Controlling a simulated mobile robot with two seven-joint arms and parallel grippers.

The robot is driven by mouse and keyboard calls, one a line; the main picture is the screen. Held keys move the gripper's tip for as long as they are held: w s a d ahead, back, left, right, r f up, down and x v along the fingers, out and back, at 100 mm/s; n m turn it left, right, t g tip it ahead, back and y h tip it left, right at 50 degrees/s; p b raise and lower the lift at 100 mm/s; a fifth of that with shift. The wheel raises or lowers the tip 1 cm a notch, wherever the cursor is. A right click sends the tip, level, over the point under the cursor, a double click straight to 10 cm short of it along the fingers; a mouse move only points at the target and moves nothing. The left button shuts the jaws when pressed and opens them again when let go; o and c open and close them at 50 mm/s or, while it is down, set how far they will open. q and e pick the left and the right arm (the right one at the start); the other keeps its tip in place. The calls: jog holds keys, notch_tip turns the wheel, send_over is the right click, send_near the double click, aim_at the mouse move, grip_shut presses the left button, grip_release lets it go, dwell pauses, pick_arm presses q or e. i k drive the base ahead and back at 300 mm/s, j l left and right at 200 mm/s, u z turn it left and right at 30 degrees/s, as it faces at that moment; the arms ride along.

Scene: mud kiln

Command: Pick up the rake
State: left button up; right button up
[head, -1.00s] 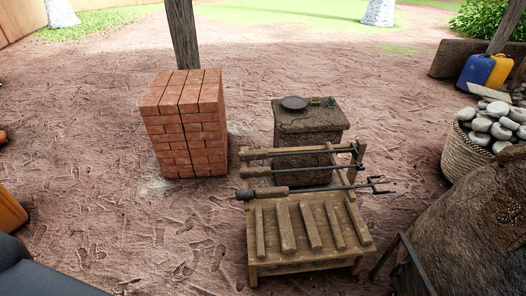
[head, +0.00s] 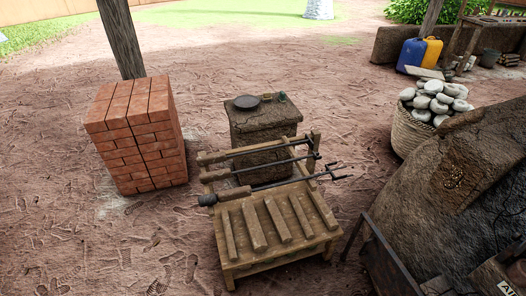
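The front tool (head: 262,187) has a thick wooden handle at the left and a dark metal shaft that ends in prongs at the right. The rear tool (head: 265,162) has a wooden handle at the left and a thin dark shaft; its right end is small and dark. I cannot tell for sure which of them is the rake. The wooden rack (head: 285,262) has a low slatted top in front. Neither of my grippers is in view.
A stack of red bricks (head: 137,135) stands left of the rack. A mud pedestal (head: 262,128) with a dark plate (head: 247,102) is behind it. A large mud kiln wall (head: 450,200) and a basket of stones (head: 415,130) are at the right. Open dirt lies at the front left.

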aim_at(221, 157)
jog(key=i+j+u, duration=0.25)
jog(key=j, duration=0.25)
jog(key=i+j+u, duration=0.2)
jog(key=j, duration=0.3)
jog(key=i+j+u, duration=0.25)
jog(key=i+j, duration=0.15)
